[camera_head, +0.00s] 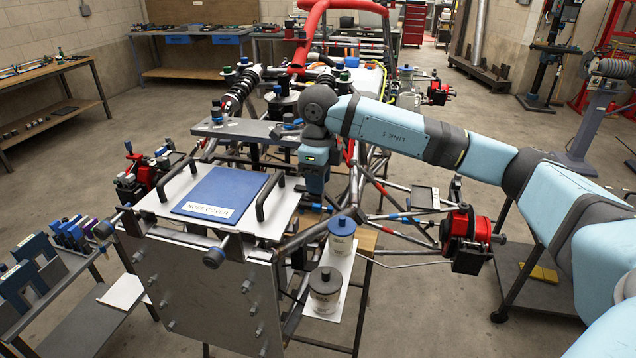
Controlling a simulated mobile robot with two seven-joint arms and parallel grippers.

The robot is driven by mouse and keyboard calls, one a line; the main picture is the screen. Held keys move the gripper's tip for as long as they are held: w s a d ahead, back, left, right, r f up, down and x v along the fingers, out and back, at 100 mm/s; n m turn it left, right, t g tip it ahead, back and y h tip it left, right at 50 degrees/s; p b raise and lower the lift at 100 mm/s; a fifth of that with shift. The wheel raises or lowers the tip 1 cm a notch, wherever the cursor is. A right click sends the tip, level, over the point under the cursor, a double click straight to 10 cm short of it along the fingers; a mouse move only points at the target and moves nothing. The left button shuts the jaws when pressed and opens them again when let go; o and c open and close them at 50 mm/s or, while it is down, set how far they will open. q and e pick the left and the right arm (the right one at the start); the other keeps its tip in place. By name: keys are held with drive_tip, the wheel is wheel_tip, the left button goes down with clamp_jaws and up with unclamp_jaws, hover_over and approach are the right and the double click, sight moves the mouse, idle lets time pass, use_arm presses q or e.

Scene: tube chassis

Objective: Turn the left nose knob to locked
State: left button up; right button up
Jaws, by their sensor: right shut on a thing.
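The nose panel (155,207) carries a blue plate labelled NOSE COVER (218,192) between two black handles. I cannot read a locked or unlocked mark on either. My right gripper (316,188) points down just beyond the panel's right edge, apart from both front knobs. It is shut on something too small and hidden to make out. My left gripper is not in view.
Two labelled canisters, one blue-topped (341,243) and one grey (325,290), stand right of the nose. The tube chassis (385,190) and a red hub part (462,225) lie beyond. A rack of blue tools (70,235) is at the left.

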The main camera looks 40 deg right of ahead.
drive_tip(key=shift+n, duration=0.4)
drive_tip(key=o, duration=0.9)
drive_tip(key=shift+o, duration=0.2)
wheel_tip(320, 180, up, 14)
drive_tip(key=shift+s+f, duration=0.1)
drive_tip(key=shift+f, duration=0.05)
idle(0.4)
